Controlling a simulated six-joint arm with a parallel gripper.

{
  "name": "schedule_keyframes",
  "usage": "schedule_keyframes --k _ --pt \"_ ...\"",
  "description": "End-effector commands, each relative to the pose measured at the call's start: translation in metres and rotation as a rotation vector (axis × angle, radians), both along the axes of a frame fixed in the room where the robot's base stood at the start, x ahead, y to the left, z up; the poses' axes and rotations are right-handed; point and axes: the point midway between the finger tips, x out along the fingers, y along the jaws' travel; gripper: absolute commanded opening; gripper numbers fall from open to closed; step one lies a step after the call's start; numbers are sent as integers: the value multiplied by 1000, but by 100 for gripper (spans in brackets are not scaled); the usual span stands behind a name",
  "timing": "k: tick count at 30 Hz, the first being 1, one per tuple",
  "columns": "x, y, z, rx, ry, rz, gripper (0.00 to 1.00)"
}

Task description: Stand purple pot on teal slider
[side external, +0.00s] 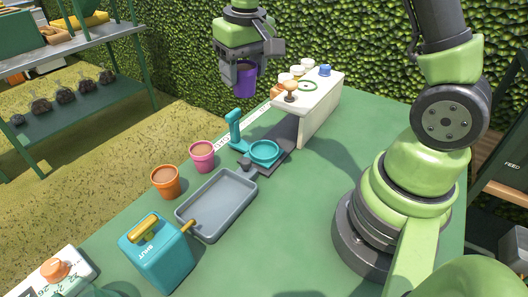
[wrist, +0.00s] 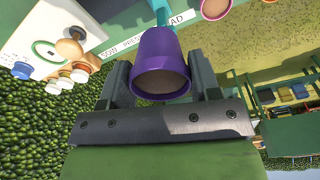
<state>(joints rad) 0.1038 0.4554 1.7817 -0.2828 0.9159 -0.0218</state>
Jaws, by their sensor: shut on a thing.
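The purple pot (side external: 239,80) hangs upright in my gripper (side external: 247,62), high above the back of the table. In the wrist view the purple pot (wrist: 161,64) sits between the two dark fingers (wrist: 161,84), with brown soil showing in its mouth. The teal slider (side external: 264,152) is a round teal dish with an upright teal handle (side external: 235,128), on a dark track that runs toward the white box. The dish looks empty. The pot is above and behind the slider, well apart from it. A bit of teal shows beyond the pot in the wrist view.
A white box (side external: 322,112) with a wooden knob and a blue button stands by the track. A pink pot (side external: 202,155), an orange pot (side external: 165,181), a grey tray (side external: 206,232) and a teal box marked SHUT (side external: 157,262) are at left. The table's middle is clear.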

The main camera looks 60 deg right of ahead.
Motion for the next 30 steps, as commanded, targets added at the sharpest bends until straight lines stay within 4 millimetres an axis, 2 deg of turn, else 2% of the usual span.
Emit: schedule_keyframes --k 6,9,17,24,30 --pt "-35 -23 -3 6 -3 -111 32" --pt "-33 -21 -24 7 4 -103 32" --pt "-33 -21 -59 7 4 -100 32" --pt "-33 -21 -103 7 5 -101 32" --pt "-33 -21 -124 7 4 -100 32"
